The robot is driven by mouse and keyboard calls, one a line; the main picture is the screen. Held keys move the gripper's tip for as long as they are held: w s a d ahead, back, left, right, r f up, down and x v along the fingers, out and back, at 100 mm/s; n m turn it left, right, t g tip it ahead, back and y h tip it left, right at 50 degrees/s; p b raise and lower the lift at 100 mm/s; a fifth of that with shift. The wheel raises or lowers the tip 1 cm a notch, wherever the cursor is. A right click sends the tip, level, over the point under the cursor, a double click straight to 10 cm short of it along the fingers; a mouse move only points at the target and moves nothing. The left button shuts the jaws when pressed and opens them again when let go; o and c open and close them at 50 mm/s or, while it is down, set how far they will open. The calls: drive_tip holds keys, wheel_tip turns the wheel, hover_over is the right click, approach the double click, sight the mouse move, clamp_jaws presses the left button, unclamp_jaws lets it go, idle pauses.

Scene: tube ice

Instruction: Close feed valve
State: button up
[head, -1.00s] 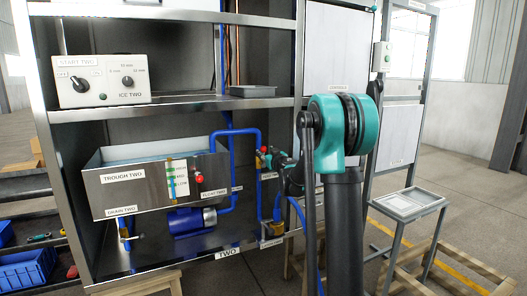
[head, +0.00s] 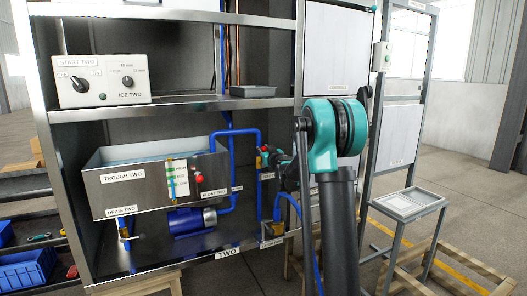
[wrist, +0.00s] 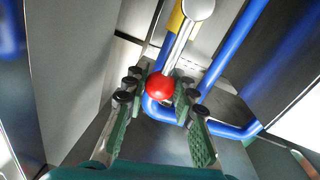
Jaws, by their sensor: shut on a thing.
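The valve lever is a silver bar (wrist: 181,46) ending in a red ball knob (wrist: 159,86) in the wrist view. A yellow part (wrist: 176,18) shows behind the bar at the pipe. My gripper (wrist: 161,92) has its green-and-black fingers on both sides of the red knob and is shut on it. In the head view my gripper (head: 270,157) is at the blue piping right of the trough, and the valve there is mostly hidden behind it. Its label is too small to read, so I cannot confirm that it is the feed valve.
Trough two (head: 113,196) stands left, with a red float knob (head: 198,178) on its front. Blue pipe (head: 258,190) runs close around my gripper. A shelf edge (head: 190,107) passes above. A small tray stand (head: 407,204) is at the right.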

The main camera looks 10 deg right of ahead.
drive_tip(key=shift+a, duration=0.1)
clamp_jaws()
drive_tip(key=s+a+f+n+y, duration=0.2)
drive_tip(key=a+f+n, duration=0.5)
drive_tip(key=n, duration=1.2)
drive_tip(key=shift+s+a+f+t, duration=0.25)
drive_tip(key=shift+s+f+t, duration=0.05)
drive_tip(key=shift+f, duration=0.25)
drive_tip(key=shift+n, duration=0.3)
drive_tip(key=o, duration=1.1)
unclamp_jaws()
drive_tip(key=shift+c, duration=0.2)
